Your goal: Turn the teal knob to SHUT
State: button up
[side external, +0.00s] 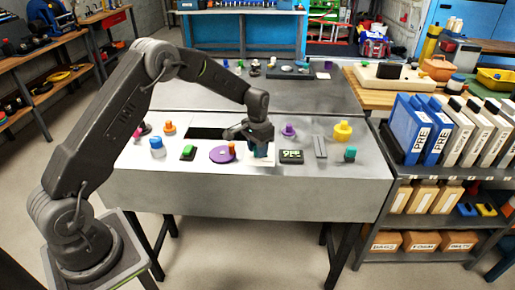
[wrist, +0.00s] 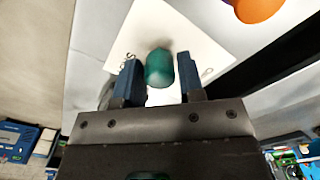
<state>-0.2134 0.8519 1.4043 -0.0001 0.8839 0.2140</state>
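The teal knob (wrist: 159,68) stands on a white label plate (wrist: 196,45) in the wrist view. Dark letters show at the plate's left and right edges, but they are partly hidden and I cannot read the whole words. My gripper (wrist: 160,82) is open, with one blue finger on each side of the knob. A gap shows between the knob and each finger, the left gap narrower. In the side view my gripper (side external: 260,150) points down over the plate (side external: 262,161), at the front of the grey table. The knob is mostly hidden there.
A green button (side external: 188,152), a blue knob (side external: 157,147), a grey slider (side external: 320,147) and a yellow knob (side external: 342,131) stand farther off.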

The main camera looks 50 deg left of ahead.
jog(key=o, duration=0.3)
notch_tip(320, 180, up, 14)
jog(key=shift+f, duration=0.1)
dwell(0.5)
